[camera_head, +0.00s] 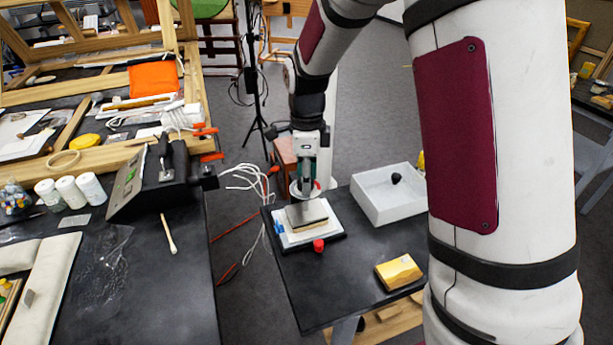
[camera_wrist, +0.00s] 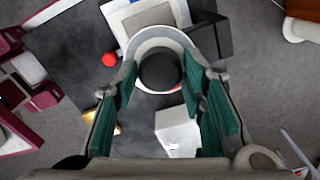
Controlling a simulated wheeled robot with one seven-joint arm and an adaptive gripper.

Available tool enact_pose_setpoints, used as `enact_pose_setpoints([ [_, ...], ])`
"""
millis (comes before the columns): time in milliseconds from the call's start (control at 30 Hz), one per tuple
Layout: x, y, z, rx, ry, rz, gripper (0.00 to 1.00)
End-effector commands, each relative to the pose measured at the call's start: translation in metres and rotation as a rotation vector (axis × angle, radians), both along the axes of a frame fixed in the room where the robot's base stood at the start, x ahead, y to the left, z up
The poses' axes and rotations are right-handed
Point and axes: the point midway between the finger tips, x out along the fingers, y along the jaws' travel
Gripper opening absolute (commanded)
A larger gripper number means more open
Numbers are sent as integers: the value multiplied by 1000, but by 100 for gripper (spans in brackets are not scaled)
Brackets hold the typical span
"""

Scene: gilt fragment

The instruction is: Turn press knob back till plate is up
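The press (camera_head: 310,238) stands on the small dark table, with a white base on a black foot. Its flat grey-beige plate (camera_head: 307,214) lies low over the base; the exact gap is not clear. A round dark knob (camera_wrist: 160,70) inside a pale ring (camera_wrist: 146,42) with a bit of red at its edge shows in the wrist view. My gripper (camera_head: 306,186) points down over the press. Its teal fingers (camera_wrist: 158,66) stand wide apart, one on each side of the knob. Whether they touch the ring cannot be told.
A red ball-like piece (camera_head: 318,246) sits at the press's front edge. A white open box (camera_head: 388,205) with a dark item stands to the right, a yellow block (camera_head: 398,272) in front. A cluttered workbench (camera_head: 170,280) is at left, across a gap with white cables (camera_head: 250,185).

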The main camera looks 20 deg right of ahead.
Motion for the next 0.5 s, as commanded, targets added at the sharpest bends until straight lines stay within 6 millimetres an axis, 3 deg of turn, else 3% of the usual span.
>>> enact_pose_setpoints([
  [33, 0, 0, 0, 0, 0, 0, 19],
  [100, 0, 0, 0, 0, 0, 0, 5],
  [500, 0, 0, 0, 0, 1, 55, 5],
])
